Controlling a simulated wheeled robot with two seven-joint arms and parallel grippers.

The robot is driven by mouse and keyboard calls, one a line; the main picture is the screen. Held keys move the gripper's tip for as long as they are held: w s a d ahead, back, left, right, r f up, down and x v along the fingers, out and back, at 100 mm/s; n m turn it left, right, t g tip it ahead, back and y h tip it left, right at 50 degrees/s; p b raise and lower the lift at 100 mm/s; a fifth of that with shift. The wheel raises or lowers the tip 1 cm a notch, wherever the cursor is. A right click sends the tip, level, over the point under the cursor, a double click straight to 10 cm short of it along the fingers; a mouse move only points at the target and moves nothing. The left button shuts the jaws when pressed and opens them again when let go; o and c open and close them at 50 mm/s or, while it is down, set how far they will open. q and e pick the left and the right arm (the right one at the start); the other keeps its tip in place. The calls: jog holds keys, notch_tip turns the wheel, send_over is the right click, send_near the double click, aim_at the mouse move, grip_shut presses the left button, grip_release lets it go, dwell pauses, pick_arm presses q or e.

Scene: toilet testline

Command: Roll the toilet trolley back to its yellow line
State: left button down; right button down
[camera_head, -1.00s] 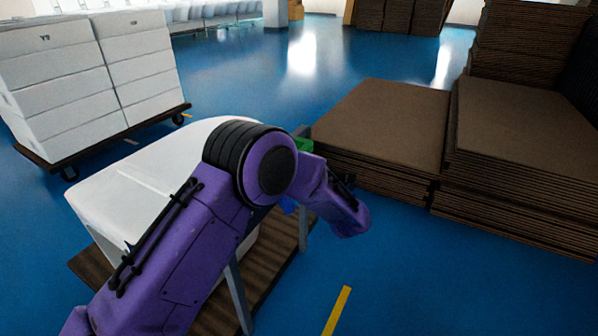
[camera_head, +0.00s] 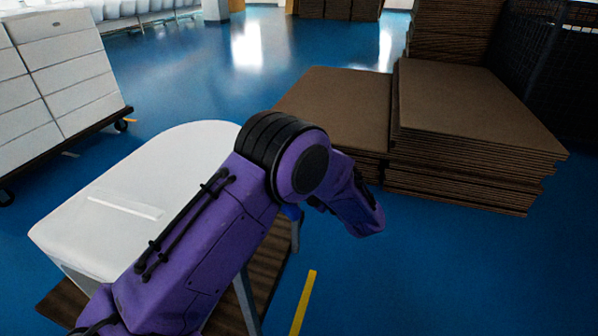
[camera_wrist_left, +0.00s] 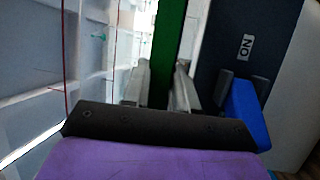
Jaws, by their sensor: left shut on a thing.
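The toilet trolley is at the lower left of the head view, with a white toilet (camera_head: 165,160) on a brown ribbed base (camera_head: 268,275) and grey posts. My purple left arm crosses in front of it and hides part of it. In the left wrist view my left gripper (camera_wrist_left: 160,88) is shut on a green bar (camera_wrist_left: 168,45) of the trolley. The head view does not show the fingers. The yellow line (camera_head: 303,303) lies on the floor just right of the trolley base. My right gripper is not in view.
Low stacks of brown sheets (camera_head: 335,105) (camera_head: 465,110) stand ahead and to the right. White boxes (camera_head: 65,65) on a dark cart stand at the left. A blue part (camera_wrist_left: 248,112) is beside the bar. Blue floor is clear at the lower right.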

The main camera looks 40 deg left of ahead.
pick_arm(q)
jog(key=shift+w+d+r, duration=0.2)
jog(key=shift+d, duration=0.1)
jog(key=c, duration=1.2)
grip_release()
jog(key=shift+d, duration=0.1)
jog(key=shift+c, duration=0.2)
jog(key=o, duration=0.4)
jog(key=shift+d+r, duration=0.1)
jog(key=shift+d, duration=0.1)
jog(key=shift+c, duration=0.2)
jog(key=b+v, duration=0.1)
jog(key=v, duration=0.9)
jog(key=shift+s+d, duration=0.15)
jog(key=shift+d, duration=0.1)
